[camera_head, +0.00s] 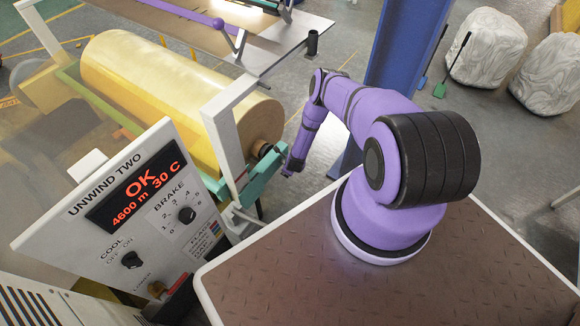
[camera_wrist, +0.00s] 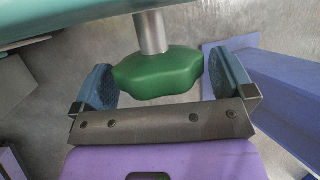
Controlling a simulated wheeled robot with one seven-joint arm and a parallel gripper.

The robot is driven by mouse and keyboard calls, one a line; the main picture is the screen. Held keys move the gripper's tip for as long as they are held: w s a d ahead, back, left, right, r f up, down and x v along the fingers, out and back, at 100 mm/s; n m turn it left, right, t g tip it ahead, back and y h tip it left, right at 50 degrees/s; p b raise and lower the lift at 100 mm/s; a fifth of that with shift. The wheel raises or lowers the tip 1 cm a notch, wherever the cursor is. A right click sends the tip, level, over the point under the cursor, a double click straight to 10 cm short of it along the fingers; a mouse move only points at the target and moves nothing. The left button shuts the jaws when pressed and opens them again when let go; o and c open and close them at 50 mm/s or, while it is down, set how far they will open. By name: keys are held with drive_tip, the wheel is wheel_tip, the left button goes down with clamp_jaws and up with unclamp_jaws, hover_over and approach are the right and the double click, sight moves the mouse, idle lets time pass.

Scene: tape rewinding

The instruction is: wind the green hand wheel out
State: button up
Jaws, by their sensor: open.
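The green hand wheel (camera_wrist: 158,72) shows in the wrist view as a lobed knob on a short metal shaft (camera_wrist: 151,33). The shaft comes out of a teal bar (camera_wrist: 62,22) at the top. My gripper (camera_wrist: 163,85) is open, with one blue-padded finger to the left of the wheel and one to the right. In the head view my purple arm reaches down to the teal frame (camera_head: 262,177) at the end of the large yellow roll (camera_head: 160,95). The wheel cannot be made out there.
A panel (camera_head: 120,205) marked UNWIND TWO stands in front of the roll, its display reading OK, 4600 m, 30 C. A white upright (camera_head: 222,130) stands close left of my arm. A blue post (camera_head: 400,45) rises behind it. Wrapped bales (camera_head: 487,48) stand far right.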

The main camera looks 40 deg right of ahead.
drive_tip(key=shift+w+f, duration=0.1)
drive_tip(key=shift+f, duration=0.15)
drive_tip(key=shift+c, duration=0.5)
drive_tip(key=c, duration=0.7)
drive_tip(key=shift+n+t+h, duration=0.3)
drive_tip(key=shift+t+h, duration=0.1)
drive_tip(key=shift+h, duration=0.5)
drive_tip(key=shift+n+t+h, duration=0.3)
drive_tip(key=shift+t+h, duration=0.2)
drive_tip(key=shift+h, duration=0.6)
drive_tip(key=o, duration=0.8)
